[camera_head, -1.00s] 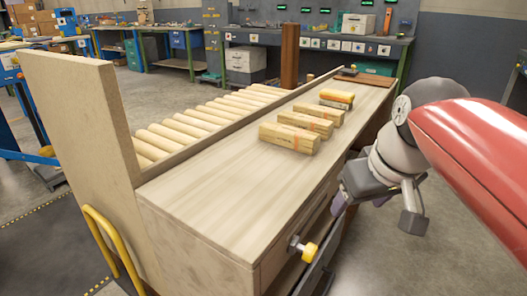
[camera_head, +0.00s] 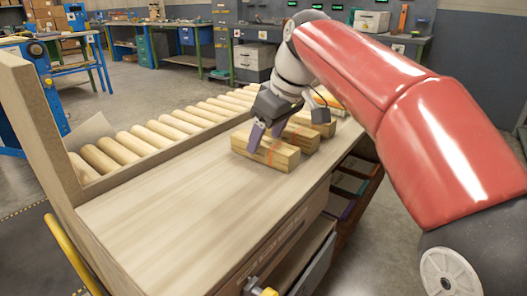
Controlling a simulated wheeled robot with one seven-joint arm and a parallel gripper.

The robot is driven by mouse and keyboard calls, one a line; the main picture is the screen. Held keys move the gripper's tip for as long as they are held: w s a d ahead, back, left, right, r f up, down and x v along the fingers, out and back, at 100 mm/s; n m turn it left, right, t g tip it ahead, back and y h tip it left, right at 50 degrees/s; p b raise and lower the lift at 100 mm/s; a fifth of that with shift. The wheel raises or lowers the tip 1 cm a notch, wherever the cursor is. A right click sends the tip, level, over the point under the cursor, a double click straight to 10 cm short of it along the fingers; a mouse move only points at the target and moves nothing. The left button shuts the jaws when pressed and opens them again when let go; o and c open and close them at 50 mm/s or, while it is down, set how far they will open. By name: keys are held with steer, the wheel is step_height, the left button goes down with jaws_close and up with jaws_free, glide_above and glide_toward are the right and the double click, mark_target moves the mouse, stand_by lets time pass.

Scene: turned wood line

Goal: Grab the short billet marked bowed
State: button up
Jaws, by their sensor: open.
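A row of pale wooden billets lies on the wooden bench top (camera_head: 180,215). The nearest billet (camera_head: 265,153) has an orange mark on its side. A second billet (camera_head: 302,138) lies just behind it, and a third (camera_head: 320,115) is further back. The markings are too small to read, so I cannot tell which one says bowed. My gripper (camera_head: 266,137) points down at the nearest billets, open, its fingers in front of or over the nearest one. I cannot tell whether they touch it. My gripper and arm hide parts of the farther billets.
A roller conveyor (camera_head: 160,133) runs along the left of the bench, with an upright wooden panel (camera_head: 40,125) at its near end. A yellow handle (camera_head: 75,255) stands at the lower left. An open shelf (camera_head: 350,185) is below the bench's right side. The near bench top is clear.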

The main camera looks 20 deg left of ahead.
steer(key=x, duration=0.2)
steer(key=shift+a+f, duration=0.15)
steer(key=shift+f, duration=0.2)
steer(key=c, duration=1.2)
steer(key=shift+o, duration=0.2)
steer(key=shift+r, duration=0.1)
